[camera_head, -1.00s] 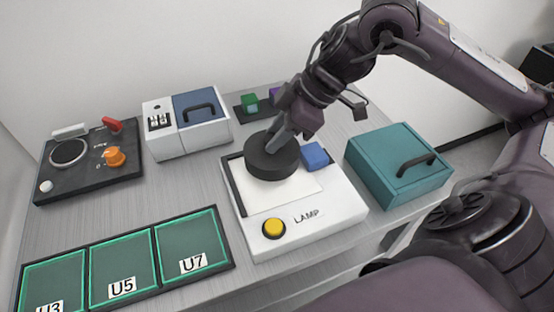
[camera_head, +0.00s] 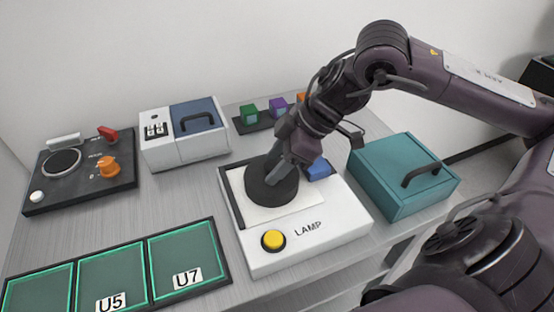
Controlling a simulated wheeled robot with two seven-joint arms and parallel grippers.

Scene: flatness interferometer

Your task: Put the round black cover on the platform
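The round black cover (camera_head: 268,190) sits over the white top of the lamp platform (camera_head: 308,248), which has a yellow button (camera_head: 273,240) and the word LAMP at its front. The cover looks level and low, resting on the white surface or very close to it. My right gripper (camera_head: 277,172) reaches down to the cover from the upper right, its dark fingers at the cover's top. The fingers look closed on its top part, though the grip itself is mostly hidden. A blue block (camera_head: 319,169) lies beside the cover, partly behind the gripper. My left gripper is out of view.
A teal box with a handle (camera_head: 404,176) stands right of the platform. A white and blue box (camera_head: 186,134) stands behind left. A black control panel (camera_head: 80,172) and green-framed trays (camera_head: 115,275) lie left. Coloured cubes (camera_head: 249,113) sit on a dark strip behind.

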